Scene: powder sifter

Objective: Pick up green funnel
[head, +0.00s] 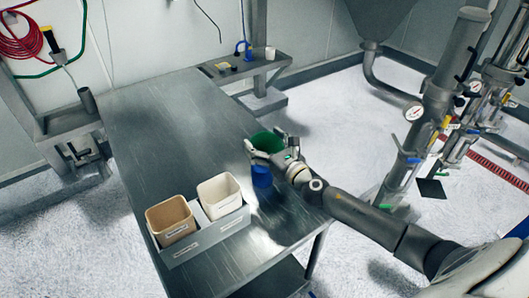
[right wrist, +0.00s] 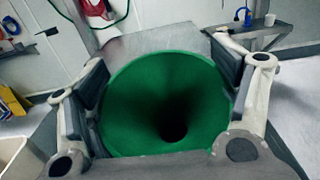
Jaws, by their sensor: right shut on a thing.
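The green funnel (head: 267,142) is near the right edge of the metal table in the head view. My right gripper (head: 272,147) is shut on it, with the fingers on either side of its wide rim. In the right wrist view the funnel (right wrist: 165,85) fills the space between the fingers, its wide mouth toward the camera and its dark hole visible. Its spout is hidden, and I cannot tell whether it touches anything below. My left gripper is not in view.
A blue round item (head: 262,176) is just below the funnel in the head view. A grey holder (head: 210,236) with a brown bin (head: 171,222) and a white bin (head: 220,197) stands on the table (head: 165,120). The table's far half is clear. Metal pipework (head: 430,120) stands at right.

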